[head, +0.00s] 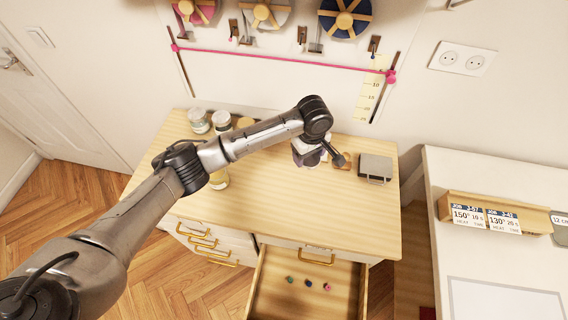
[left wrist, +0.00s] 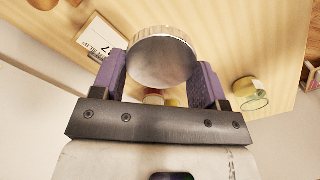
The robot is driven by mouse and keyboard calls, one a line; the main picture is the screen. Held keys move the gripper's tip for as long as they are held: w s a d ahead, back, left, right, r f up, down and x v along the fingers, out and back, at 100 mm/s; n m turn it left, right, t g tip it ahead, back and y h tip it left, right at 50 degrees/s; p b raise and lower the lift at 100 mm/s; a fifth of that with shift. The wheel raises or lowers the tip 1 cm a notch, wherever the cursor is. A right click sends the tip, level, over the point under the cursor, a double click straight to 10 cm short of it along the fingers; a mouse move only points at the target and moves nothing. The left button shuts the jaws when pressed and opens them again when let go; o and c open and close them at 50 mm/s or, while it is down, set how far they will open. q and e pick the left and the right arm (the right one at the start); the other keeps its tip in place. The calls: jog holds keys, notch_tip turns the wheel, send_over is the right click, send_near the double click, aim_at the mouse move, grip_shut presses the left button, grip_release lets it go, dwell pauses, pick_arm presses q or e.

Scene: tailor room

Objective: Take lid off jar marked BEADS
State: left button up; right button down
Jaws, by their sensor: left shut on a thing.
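My left gripper (head: 308,158) is over the right half of the wooden table, its purple fingers pointing down. In the left wrist view, the gripper (left wrist: 162,80) is shut on a round silver lid (left wrist: 163,58), with a finger at each side. Whether a jar is under this lid is hidden; small red and yellow patches show just below its edge. A clear jar with yellowish contents (head: 219,179) stands at the table's left front, partly behind my arm; a similar jar shows in the left wrist view (left wrist: 251,93). I cannot read BEADS on any jar. My right gripper is not in view.
Jars with pale lids (head: 199,121) stand at the back left of the table (head: 300,222). A grey flat box (head: 375,167) lies right of the gripper. An open drawer (head: 305,302) holds several small coloured pieces. The table's front middle is clear.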

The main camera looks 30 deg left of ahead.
pick_arm(q)
jog(key=shift+s+a+f+n, duration=0.15)
jog(key=shift+s+n, duration=0.25)
jog(key=shift+n, duration=0.3)
jog(key=shift+a+f, duration=0.1)
jog(key=shift+a, duration=0.1)
jog(key=b, duration=0.2)
send_over(275, 162)
jog(key=shift+n, duration=0.3)
notch_tip(275, 162, down, 7)
jog(key=shift+w+r, duration=0.1)
jog(key=shift+f+b, duration=0.4)
jog(key=shift+f, duration=1.55)
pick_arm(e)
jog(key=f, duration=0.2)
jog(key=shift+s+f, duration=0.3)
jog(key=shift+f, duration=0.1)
pick_arm(q)
jog(key=shift+f, duration=0.15)
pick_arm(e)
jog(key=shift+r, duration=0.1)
pick_arm(q)
jog(key=o, duration=0.9)
